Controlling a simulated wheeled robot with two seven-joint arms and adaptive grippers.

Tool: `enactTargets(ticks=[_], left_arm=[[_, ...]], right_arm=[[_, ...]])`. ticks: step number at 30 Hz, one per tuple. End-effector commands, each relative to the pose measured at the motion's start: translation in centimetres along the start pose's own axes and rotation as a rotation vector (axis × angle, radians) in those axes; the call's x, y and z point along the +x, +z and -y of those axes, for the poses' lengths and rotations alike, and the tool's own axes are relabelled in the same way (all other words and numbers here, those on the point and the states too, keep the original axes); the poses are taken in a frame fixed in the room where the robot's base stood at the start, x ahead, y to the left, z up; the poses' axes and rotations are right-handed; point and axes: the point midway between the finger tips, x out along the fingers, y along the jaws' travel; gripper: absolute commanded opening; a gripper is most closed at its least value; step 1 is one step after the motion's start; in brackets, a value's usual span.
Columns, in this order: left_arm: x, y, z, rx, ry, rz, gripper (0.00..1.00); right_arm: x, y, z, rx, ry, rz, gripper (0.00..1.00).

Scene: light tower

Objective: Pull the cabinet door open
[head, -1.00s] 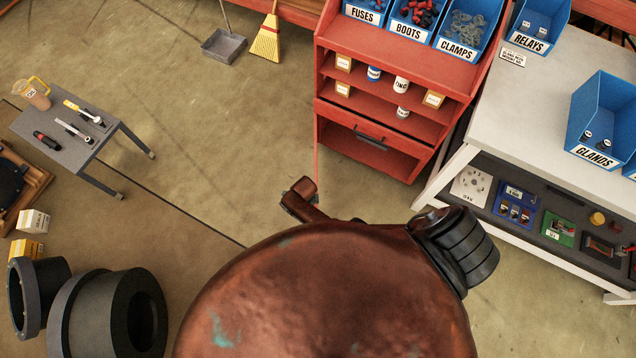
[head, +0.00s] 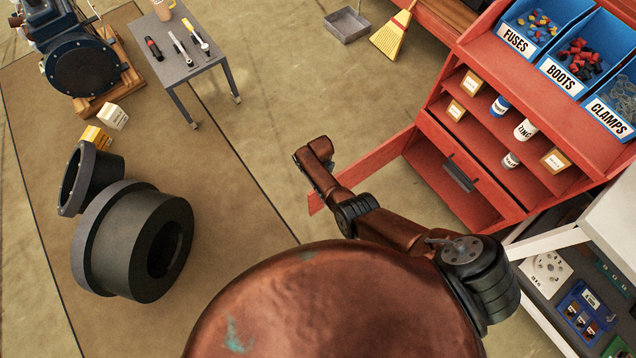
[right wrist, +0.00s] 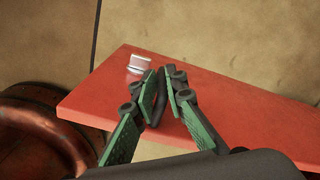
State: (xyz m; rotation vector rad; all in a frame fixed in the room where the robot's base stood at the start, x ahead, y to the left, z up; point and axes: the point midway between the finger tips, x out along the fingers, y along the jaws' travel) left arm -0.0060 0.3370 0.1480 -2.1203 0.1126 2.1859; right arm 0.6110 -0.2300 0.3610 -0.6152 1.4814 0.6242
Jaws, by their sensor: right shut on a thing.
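The red cabinet (head: 487,212) stands at the right in the head view. Its door (head: 375,163) is swung out from the cabinet's left side, and the lower compartment shows open. In the right wrist view the red door (right wrist: 225,100) fills the middle, with a small silver piece (right wrist: 139,62) near its edge. My right gripper (right wrist: 162,85) is shut on the dark door handle (right wrist: 157,113), which is partly hidden between the green-padded fingers. My left gripper is not in view.
A grey side table (head: 190,62) with tools stands at the upper left. Large dark ring parts (head: 135,240) lie on the mat at left. A broom (head: 393,35) and dustpan (head: 347,25) are at the back. A white workbench (head: 615,215) borders the cabinet's right. Floor left of the door is clear.

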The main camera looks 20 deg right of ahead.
Motion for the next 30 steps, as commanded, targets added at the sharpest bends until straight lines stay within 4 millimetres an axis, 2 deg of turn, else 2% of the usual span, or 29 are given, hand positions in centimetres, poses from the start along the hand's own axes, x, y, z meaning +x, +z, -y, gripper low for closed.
enactTargets(ticks=[1, 17, 18, 24, 30], left_arm=[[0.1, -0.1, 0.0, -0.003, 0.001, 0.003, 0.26], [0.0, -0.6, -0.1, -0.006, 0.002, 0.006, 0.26], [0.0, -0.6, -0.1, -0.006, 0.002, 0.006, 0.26], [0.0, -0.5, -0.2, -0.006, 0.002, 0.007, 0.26], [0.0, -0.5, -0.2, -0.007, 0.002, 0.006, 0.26]], right_arm=[[0.5, -0.5, 0.2, 0.005, 0.004, -0.005, 0.0], [0.3, -0.7, 1.2, 0.013, -0.004, -0.007, 0.0], [0.2, -0.7, 1.2, 0.013, -0.004, -0.007, 0.13], [0.2, -0.6, 1.2, 0.012, -0.005, -0.007, 0.26], [0.1, -0.3, 1.1, 0.009, -0.005, -0.005, 0.26]])
